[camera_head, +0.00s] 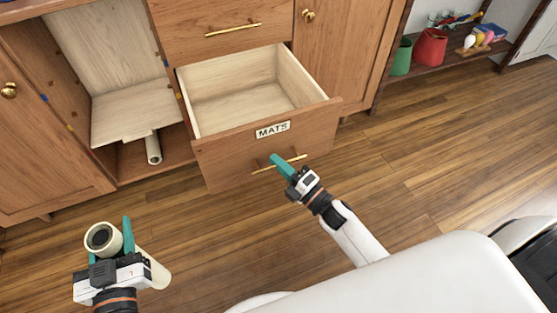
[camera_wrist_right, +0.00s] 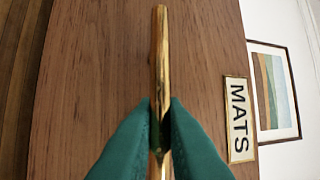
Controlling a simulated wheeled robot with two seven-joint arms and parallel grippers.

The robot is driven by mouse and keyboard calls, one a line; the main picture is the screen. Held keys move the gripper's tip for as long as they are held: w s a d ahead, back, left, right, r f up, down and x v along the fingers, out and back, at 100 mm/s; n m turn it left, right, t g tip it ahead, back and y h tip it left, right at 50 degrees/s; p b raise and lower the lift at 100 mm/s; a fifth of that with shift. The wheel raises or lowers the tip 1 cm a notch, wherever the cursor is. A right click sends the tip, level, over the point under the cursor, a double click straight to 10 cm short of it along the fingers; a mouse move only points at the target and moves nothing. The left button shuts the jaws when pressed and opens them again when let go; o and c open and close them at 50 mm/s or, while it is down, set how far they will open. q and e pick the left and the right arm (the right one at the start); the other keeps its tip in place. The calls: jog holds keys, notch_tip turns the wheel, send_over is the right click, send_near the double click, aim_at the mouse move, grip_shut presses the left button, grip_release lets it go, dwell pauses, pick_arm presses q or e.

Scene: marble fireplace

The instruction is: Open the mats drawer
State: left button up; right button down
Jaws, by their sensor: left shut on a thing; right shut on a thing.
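The mats drawer (camera_head: 262,138) is pulled well out of the cabinet, and its inside is empty. Its front carries a MATS label (camera_head: 272,130), which also shows in the right wrist view (camera_wrist_right: 239,120). My right gripper (camera_head: 281,165) is shut on the drawer's brass bar handle (camera_head: 293,162). In the right wrist view its green fingers (camera_wrist_right: 160,125) pinch the handle (camera_wrist_right: 160,60) from both sides. My left gripper (camera_head: 108,245) is shut on a pale rolled mat (camera_head: 152,268) at the lower left, in front of the cabinet.
Another pale roll (camera_head: 153,149) lies in the open cabinet compartment (camera_head: 130,110), under a tilted board. A closed drawer (camera_head: 228,45) is above the mats drawer. A low shelf (camera_head: 450,58) with a red bag (camera_head: 430,47) and green container stands at the right. Wooden floor is clear at the right.

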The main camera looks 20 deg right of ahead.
jog(key=c, duration=1.5)
grip_release()
jog(key=shift+s, duration=0.1)
jog(key=p+v, duration=0.2)
jog(key=v, duration=1)
jog(key=shift+r, duration=0.1)
